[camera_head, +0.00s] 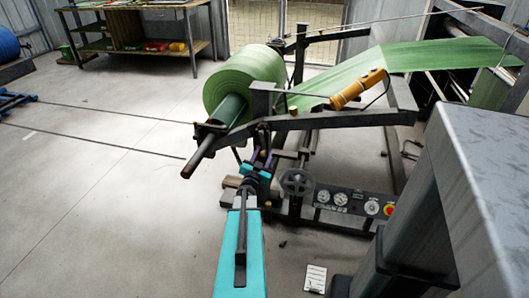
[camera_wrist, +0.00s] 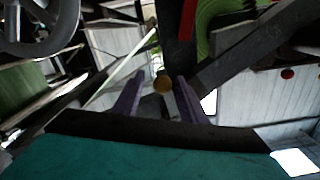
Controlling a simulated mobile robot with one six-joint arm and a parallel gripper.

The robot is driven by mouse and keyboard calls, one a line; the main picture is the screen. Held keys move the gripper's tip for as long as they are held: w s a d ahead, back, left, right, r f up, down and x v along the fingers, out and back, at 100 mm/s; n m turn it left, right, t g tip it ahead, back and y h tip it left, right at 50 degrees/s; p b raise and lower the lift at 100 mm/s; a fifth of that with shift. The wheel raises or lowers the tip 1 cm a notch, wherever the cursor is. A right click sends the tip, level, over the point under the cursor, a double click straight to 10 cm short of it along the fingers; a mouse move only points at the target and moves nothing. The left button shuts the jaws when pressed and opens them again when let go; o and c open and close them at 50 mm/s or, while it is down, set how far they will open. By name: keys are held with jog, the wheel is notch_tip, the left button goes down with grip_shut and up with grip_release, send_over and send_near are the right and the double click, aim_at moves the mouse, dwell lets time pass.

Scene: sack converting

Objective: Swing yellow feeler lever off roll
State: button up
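The green roll (camera_head: 238,82) sits on its shaft in the unwind stand, with green film running right from it. A thick yellow cylindrical piece (camera_head: 358,89) lies tilted by the film, right of the roll; I cannot tell whether it is the feeler lever. My gripper (camera_head: 262,158) is below the roll, by the dark frame. The knob's link to a lever is not clear; the roll's edge (camera_wrist: 215,25) shows above.
A handwheel (camera_head: 297,182) and a gauge panel (camera_head: 352,201) with a red button stand low to the right of my gripper. Dark frame beams (camera_head: 335,120) cross close above. A workbench (camera_head: 135,20) stands at the back left.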

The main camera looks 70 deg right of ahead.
jog(key=a, duration=1)
jog(key=shift+s+a, duration=0.3)
jog(key=shift+a, duration=0.05)
dwell(0.3)
